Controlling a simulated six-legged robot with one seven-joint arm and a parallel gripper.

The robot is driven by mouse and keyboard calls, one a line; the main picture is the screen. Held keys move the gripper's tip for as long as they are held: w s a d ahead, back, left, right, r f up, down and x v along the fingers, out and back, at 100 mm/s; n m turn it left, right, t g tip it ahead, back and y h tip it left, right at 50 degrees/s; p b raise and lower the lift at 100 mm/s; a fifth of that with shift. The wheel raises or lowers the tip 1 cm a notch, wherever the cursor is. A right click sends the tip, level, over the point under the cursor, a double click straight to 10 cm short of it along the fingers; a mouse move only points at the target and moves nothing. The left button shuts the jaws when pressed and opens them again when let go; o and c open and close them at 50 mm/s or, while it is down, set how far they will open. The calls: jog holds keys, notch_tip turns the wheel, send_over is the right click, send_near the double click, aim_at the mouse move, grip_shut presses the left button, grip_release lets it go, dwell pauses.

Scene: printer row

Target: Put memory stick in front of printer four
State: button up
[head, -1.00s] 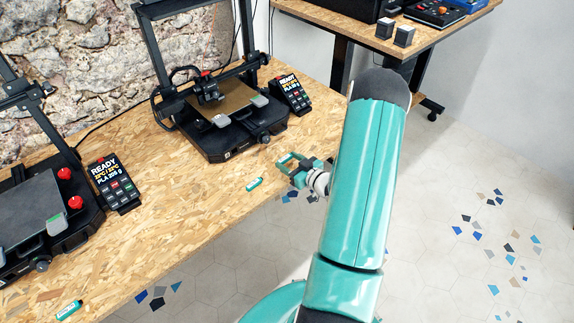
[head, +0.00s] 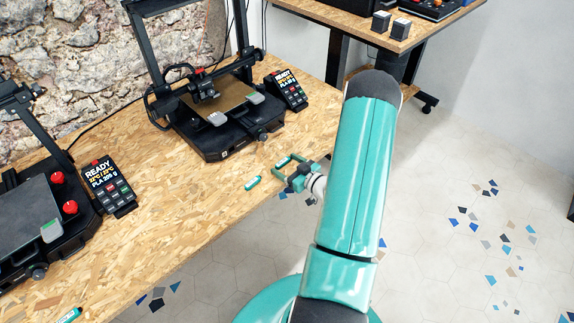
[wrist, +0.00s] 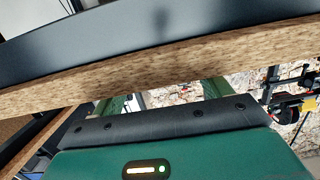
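Several small teal memory sticks with white labels lie on the wood-chip table. One memory stick (head: 252,183) is near the front edge, left of my gripper. Another memory stick (head: 283,160) shows at the fingertips. My gripper (head: 288,166) is at the table's front edge with its fingers apart; I cannot tell whether they touch that stick. In the wrist view the green fingers (wrist: 165,96) are also apart and no stick shows between them. A third stick (head: 68,315) lies at the bottom left. A printer (head: 205,141) stands behind the gripper. I cannot read any printer number.
A second printer (head: 36,250) stands at the left. Control boxes reading READY stand beside the printers, one at the left (head: 108,186) and one farther back (head: 285,91). Another table (head: 330,18) stands behind.

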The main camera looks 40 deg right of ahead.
jog(key=shift+r, duration=0.1)
jog(key=shift+s+r, duration=0.1)
jog(key=shift+s, duration=0.05)
jog(key=s+r, duration=0.2)
jog(key=s, duration=1)
jog(key=w+r+n+g+h, duration=0.25)
jog(key=w+r+g, duration=0.25)
jog(key=w+r, duration=0.65)
jog(key=w+a+r+m+g+h, duration=0.1)
jog(key=a+r+m+g+h, duration=0.15)
jog(key=a+r, duration=0.6)
jog(key=s+a+r+g+y, duration=0.1)
jog(key=s+a+r+y, duration=0.1)
jog(key=s+a+r, duration=0.4)
jog(key=s+a+r+g+y, duration=0.2)
jog(key=s+a+r, duration=0.4)
jog(key=s+a, duration=0.5)
jog(key=a, duration=0.5)
jog(key=shift+a+m, duration=0.3)
jog(key=shift+a, duration=0.05)
